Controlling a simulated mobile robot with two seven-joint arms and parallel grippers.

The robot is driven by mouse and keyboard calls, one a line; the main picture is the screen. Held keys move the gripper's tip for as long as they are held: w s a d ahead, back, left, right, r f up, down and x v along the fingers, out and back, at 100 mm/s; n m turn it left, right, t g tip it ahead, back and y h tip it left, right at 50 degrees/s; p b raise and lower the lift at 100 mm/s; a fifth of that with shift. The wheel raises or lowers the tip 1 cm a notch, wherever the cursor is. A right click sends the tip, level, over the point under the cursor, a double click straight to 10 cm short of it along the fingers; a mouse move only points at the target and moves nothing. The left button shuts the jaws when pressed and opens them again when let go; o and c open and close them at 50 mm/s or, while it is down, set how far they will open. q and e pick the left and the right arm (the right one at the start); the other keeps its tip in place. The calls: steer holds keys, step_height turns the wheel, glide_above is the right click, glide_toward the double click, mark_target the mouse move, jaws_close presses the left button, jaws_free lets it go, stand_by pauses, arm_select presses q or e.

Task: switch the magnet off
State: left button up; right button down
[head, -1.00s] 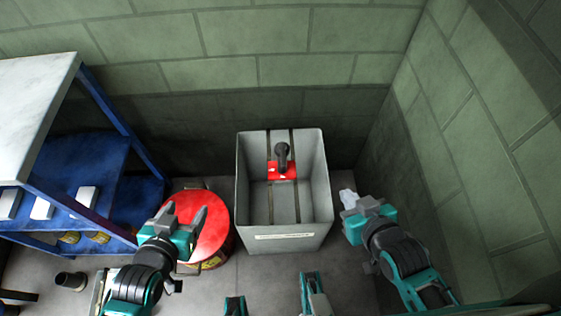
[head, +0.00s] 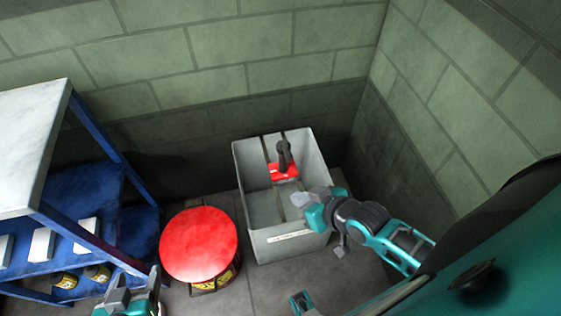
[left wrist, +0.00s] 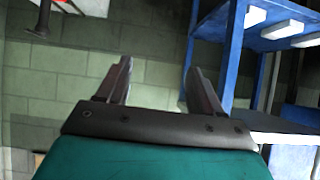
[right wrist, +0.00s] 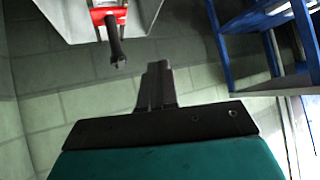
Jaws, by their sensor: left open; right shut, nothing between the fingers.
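The magnet is a red block (head: 289,171) with a black handle (head: 284,150) standing up from it, inside an open grey box (head: 255,215). In the right wrist view the red block (right wrist: 108,15) and handle (right wrist: 115,45) show at the top. My right gripper (head: 300,199) is shut and empty, over the box's front right part, short of the handle and not touching it. Its closed fingers show in the right wrist view (right wrist: 157,75). My left gripper (head: 130,287) is open and empty at the lower left; its spread fingers show in the left wrist view (left wrist: 155,90).
A red-topped drum (head: 199,243) stands left of the box. A blue shelf rack (head: 80,190) with white boxes and small cans is further left. Block walls (head: 240,55) close off the back and right. Some floor (head: 262,290) in front of the box is clear.

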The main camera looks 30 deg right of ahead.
mark_target(286, 151)
arm_select(q)
steer(key=f+b, duration=0.1)
steer(key=b, duration=0.1)
steer(key=w+d+f+b, duration=0.1)
steer(key=b, duration=0.1)
steer(key=f+b, duration=0.1)
steer(key=b, duration=0.1)
steer(key=shift+w+d+h, duration=0.3)
steer(key=shift+d+h, duration=0.1)
arm_select(e)
steer(key=w+d+r+m+g, duration=0.1)
steer(key=w+d, duration=0.3)
steer(key=d, duration=0.4)
steer(key=w+d+r+m+g+y, duration=0.1)
steer(key=w+d+m+g, duration=0.1)
steer(key=w+d, duration=0.3)
steer(key=d+g, duration=0.1)
steer(key=d, duration=0.2)
steer(key=shift+w+y, duration=0.25)
steer(key=shift+y, duration=0.05)
arm_select(q)
steer(key=shift+f, duration=0.1)
